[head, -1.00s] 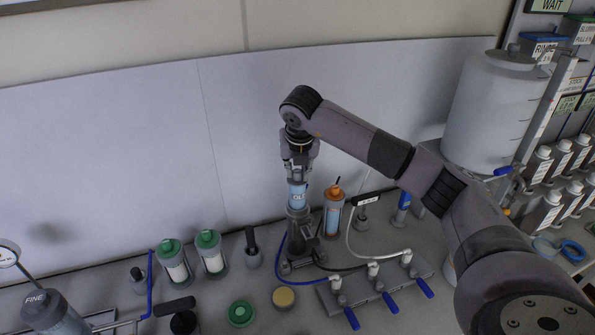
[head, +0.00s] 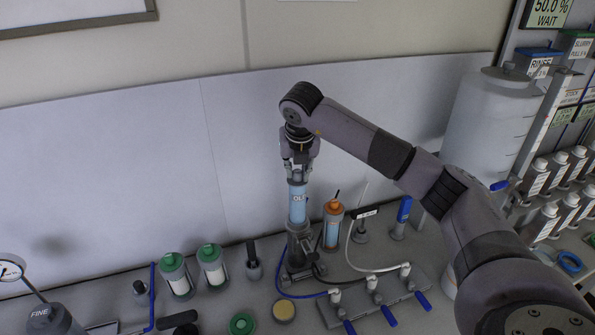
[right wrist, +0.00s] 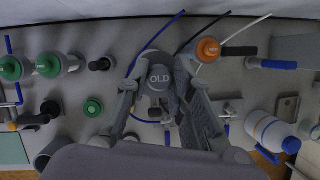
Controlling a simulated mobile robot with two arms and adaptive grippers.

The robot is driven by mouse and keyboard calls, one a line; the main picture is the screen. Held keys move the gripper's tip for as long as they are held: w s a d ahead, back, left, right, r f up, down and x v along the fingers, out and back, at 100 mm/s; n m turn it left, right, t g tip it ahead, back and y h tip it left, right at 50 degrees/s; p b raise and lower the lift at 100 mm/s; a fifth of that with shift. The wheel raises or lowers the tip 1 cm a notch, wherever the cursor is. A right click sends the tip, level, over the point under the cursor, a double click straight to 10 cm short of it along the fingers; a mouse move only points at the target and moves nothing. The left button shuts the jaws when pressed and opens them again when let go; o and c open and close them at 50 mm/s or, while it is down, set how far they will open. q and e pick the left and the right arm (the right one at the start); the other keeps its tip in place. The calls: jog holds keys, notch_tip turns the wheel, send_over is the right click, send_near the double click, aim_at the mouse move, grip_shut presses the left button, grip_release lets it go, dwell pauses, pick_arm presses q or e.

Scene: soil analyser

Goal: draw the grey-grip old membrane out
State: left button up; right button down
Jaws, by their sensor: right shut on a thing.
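The old membrane (head: 298,205) is a pale blue upright cylinder marked "OLD". Its grey cap marked "OLD" also shows in the right wrist view (right wrist: 159,76). My right gripper (head: 298,174) is shut on its grey grip from above. The membrane stands upright over the dark grey housing (head: 299,243), with a long stretch of blue body showing above the housing's mouth. Its lower end meets the mouth; how much is still inside is hidden. My left gripper is not in view.
An orange-capped cylinder (head: 333,226) stands close to the right of the housing. A valve block with blue levers (head: 374,295) lies in front right. Two green-capped cylinders (head: 212,266) and a dark-handled tool (head: 253,260) stand to the left. Tubes run around the housing.

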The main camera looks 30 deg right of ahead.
jog(key=shift+r+p, duration=1.45)
jog(key=shift+r, duration=1.25)
jog(key=shift+r+p, duration=0.4)
jog(key=shift+r, duration=0.9)
